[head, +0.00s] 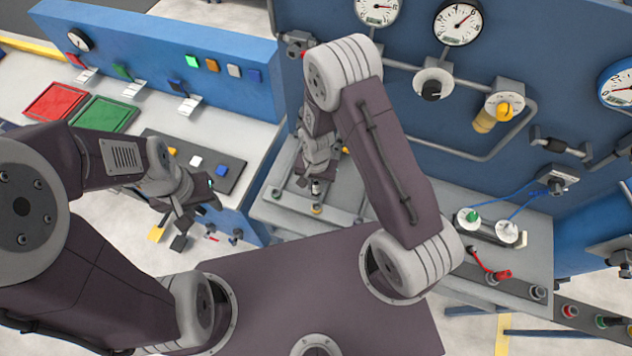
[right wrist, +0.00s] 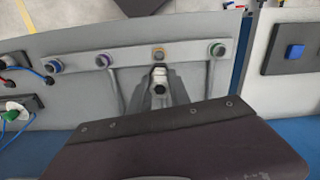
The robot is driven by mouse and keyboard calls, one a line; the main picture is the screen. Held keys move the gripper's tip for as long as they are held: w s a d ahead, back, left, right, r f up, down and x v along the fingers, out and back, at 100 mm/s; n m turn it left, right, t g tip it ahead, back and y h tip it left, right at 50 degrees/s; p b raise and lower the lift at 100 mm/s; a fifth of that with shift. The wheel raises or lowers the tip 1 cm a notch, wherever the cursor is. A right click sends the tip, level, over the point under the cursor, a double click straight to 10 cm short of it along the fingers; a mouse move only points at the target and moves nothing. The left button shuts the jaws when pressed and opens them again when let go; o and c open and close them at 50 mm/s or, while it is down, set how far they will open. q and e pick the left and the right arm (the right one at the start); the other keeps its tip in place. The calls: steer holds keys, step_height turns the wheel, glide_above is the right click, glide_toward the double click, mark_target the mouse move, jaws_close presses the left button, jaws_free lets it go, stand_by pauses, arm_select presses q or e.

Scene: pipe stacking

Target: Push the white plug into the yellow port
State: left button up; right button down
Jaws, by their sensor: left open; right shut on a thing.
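The white plug (right wrist: 159,75) is between the fingers of my right gripper (right wrist: 160,92), which is shut on it. The plug also shows as a small white piece in the head view (head: 316,187), below the right gripper (head: 316,176). The yellow port (right wrist: 158,53) is on a grey strip, directly past the plug's far end and in line with it. It also shows in the head view (head: 316,208). I cannot tell whether plug and port touch. My left gripper (head: 190,209) is open and empty, off to the left by the blue-sided bench.
The strip (right wrist: 190,51) also carries a blue port (right wrist: 53,66), a purple port (right wrist: 103,61) and a green port (right wrist: 217,50). A blue panel with gauges (head: 458,22) stands behind.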

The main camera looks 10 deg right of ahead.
mark_target(317, 195)
steer(key=f+b, duration=0.2)
steer(key=f, duration=0.1)
steer(key=f+b, duration=0.3)
steer(key=f, duration=0.1)
steer(key=shift+s+d+f, duration=0.1)
steer(key=shift+d+f, duration=0.05)
steer(key=shift+d, duration=0.05)
steer(key=shift+f+b, duration=0.3)
steer(key=shift+b, duration=0.1)
steer(key=shift+a, duration=0.1)
steer(key=shift+f+b, duration=0.5)
steer(key=shift+f, duration=0.15)
steer(key=shift+f+b, duration=0.85)
steer(key=shift+f, duration=0.15)
